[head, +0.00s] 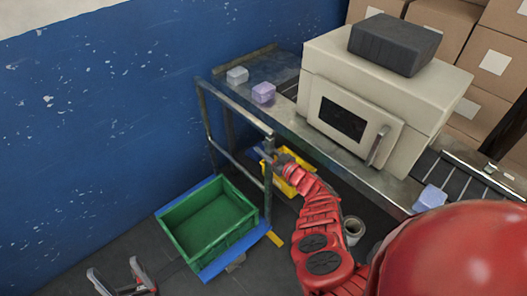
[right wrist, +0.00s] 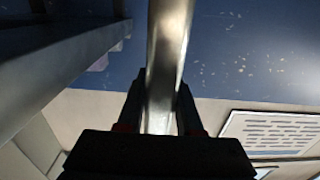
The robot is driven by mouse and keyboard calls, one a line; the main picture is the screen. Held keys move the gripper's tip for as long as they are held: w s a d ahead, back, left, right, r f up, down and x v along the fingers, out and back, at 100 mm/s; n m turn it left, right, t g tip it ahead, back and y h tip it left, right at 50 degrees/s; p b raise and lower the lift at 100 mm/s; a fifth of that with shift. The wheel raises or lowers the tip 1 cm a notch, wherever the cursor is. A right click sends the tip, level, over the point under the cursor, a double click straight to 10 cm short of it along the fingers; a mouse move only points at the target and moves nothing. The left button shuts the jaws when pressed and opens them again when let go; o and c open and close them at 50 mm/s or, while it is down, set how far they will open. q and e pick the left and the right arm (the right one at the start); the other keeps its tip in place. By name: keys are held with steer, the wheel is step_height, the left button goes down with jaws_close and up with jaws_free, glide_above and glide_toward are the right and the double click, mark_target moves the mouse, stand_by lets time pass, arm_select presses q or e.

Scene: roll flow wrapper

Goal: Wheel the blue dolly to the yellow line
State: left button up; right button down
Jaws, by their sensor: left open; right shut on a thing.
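The blue dolly (head: 216,268) stands on the dark floor beside the blue wall and carries a green crate (head: 207,220). Its grey metal handle frame (head: 236,113) rises at the far right side of the crate. My right gripper (head: 270,153) is shut on an upright bar of this handle. In the right wrist view, the bar (right wrist: 170,45) runs between the fingers (right wrist: 160,115). My left gripper (head: 122,281) is open and empty at the lower left, apart from the dolly. A short piece of yellow line (head: 275,239) shows on the floor just right of the dolly.
A metal bench (head: 240,103) with the beige wrapper machine (head: 375,90) stands right of the handle. A yellow bin (head: 296,176) and a round pail (head: 353,229) are on the right, below the bench. Floor left of the dolly looks clear.

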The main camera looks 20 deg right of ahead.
steer(key=shift+d+r, duration=0.1)
steer(key=shift+d, duration=0.2)
steer(key=c, duration=0.8)
jaws_free()
steer(key=shift+o, duration=1.2)
steer(key=shift+w+d, duration=0.1)
steer(key=shift+s+p, duration=0.3)
steer(key=shift+s, duration=0.1)
steer(key=p+v, duration=0.2)
steer(key=v, duration=0.3)
steer(key=shift+s, duration=0.15)
glide_toward(273, 155)
steer(key=v, duration=0.3)
steer(key=shift+s+d, duration=0.1)
steer(key=shift+s, duration=0.15)
